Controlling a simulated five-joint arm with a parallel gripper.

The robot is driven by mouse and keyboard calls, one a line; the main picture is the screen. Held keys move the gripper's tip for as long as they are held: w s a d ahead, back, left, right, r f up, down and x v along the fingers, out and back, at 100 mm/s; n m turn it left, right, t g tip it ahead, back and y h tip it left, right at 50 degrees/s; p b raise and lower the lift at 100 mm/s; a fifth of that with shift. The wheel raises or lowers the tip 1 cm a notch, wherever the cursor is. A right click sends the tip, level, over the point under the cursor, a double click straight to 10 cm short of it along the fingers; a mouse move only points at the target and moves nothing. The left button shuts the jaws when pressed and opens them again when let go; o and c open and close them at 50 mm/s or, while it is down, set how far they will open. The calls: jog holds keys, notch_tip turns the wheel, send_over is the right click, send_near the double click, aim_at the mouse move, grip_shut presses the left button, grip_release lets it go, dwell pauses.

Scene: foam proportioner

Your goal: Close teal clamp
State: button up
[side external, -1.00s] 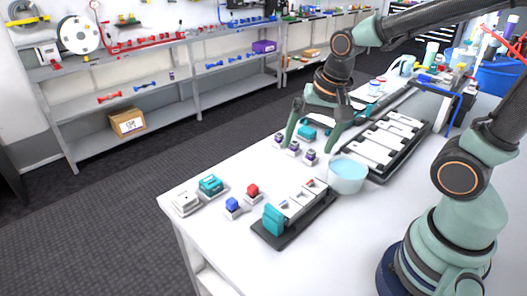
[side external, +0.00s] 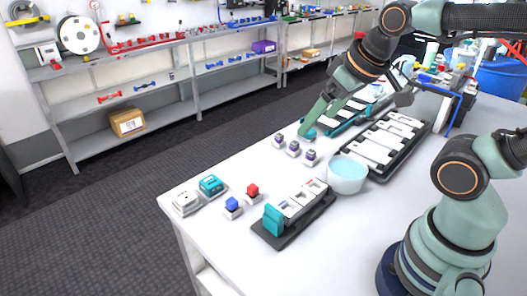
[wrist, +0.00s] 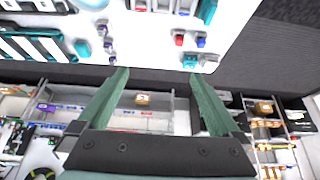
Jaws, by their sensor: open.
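Several teal parts show, and I cannot tell for sure which one is the clamp. An upright teal block (side external: 273,220) stands at the near end of the small black tray (side external: 288,232), and it shows at the top of the wrist view (wrist: 206,11). A second teal block (side external: 211,185) sits on a pad at the table's front left corner. My gripper (side external: 353,116) is open and empty over the far part of the table, away from both blocks. In the wrist view its fingers (wrist: 158,75) are wide apart, pointing past the table edge toward the shelves.
A bowl of light blue liquid (side external: 347,177) stands between the small tray and a large dark rack (side external: 412,150). A teal-edged rack (side external: 345,124) lies beneath my gripper. Red (side external: 252,190) and blue (side external: 232,204) blocks and several purple-topped ones (side external: 293,148) stand on the table.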

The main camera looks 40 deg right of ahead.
dwell(0.4)
jog(key=shift+a, duration=0.1)
jog(key=c, duration=0.8)
jog(key=shift+w+a+f, duration=0.2)
jog(key=shift+a, duration=0.15)
jog(key=shift+c, duration=0.2)
jog(key=g, duration=0.6)
send_near(274, 209)
notch_tip(274, 209, down, 9)
jog(key=shift+s+a, duration=0.1)
jog(key=shift+s, duration=0.05)
grip_shut()
